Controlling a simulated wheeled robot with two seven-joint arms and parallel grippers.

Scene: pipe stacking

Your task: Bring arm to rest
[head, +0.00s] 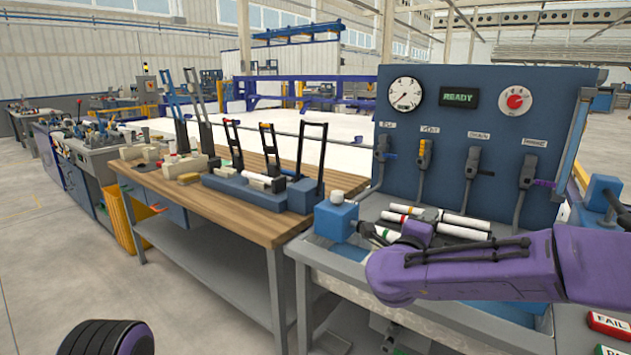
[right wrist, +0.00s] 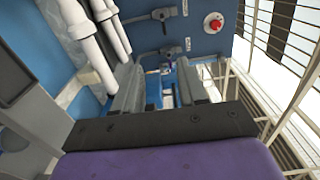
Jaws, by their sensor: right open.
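My right arm (head: 480,270) is purple and comes in from the right over the grey workbench in the head view. In the right wrist view, my right gripper (right wrist: 157,80) has its two grey fingers apart with nothing visible between them. White pipes (right wrist: 88,45) lie left of the fingers in that view, apart from the gap between them. In the head view, white pipes with coloured bands (head: 462,222) lie on the bench behind the arm, which hides part of the bench. My left gripper is not in view.
A blue panel (head: 460,130) with gauge, READY display and several levers stands behind the bench. A blue block (head: 336,220) with a whitish knob is at the bench's left corner. A wooden table (head: 235,218) with handled tools stands left. FAIL signage (head: 608,322) is lower right.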

